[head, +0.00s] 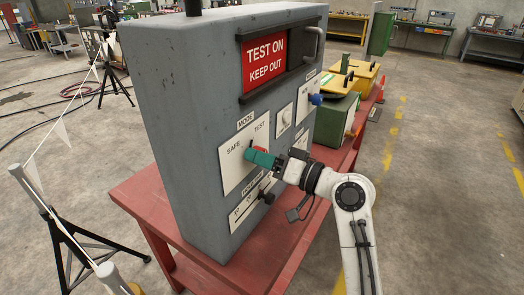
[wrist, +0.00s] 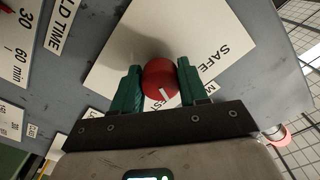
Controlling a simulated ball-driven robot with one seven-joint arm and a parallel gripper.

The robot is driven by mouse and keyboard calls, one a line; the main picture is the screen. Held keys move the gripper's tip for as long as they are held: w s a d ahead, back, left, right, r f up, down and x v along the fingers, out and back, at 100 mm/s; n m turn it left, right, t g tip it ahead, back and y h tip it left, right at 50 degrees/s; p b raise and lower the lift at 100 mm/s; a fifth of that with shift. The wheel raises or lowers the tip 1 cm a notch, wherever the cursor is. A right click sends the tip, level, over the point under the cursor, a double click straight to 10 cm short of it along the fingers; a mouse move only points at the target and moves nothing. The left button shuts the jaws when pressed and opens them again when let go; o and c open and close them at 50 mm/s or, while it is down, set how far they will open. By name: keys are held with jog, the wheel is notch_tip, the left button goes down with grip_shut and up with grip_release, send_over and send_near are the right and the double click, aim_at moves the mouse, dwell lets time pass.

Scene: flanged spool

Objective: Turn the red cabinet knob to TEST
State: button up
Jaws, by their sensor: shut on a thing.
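The red cabinet knob (head: 262,149) is on the white MODE plate (head: 233,172) of the grey cabinet (head: 180,110). In the head view SAFE is printed left of the knob and TEST above it to the right. My gripper (head: 258,158) is shut on the knob, its green jaws on either side. In the wrist view the red knob (wrist: 160,78) sits between the jaws (wrist: 158,84). Its white mark points down and slightly right in that view, below the SAFE print.
A blue knob (head: 315,99) sits to the upper right and a black knob (head: 266,196) below. A metal handle (head: 313,42) juts out beside the red TEST ON sign (head: 264,61). The cabinet stands on a red table (head: 150,196). A yellow-lidded box (head: 338,82) is behind.

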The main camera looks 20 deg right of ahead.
jog(key=shift+f+m+p, duration=0.2)
jog(key=shift+m+p, duration=0.7)
jog(key=shift+m, duration=0.6)
jog(key=shift+f, duration=0.1)
jog(key=o, duration=1)
jog(key=shift+r, duration=0.2)
jog(key=shift+s, duration=0.1)
jog(key=b+v, duration=0.3)
jog(key=v, duration=0.7)
jog(key=shift+s+d, duration=0.2)
jog(key=shift+s, duration=0.1)
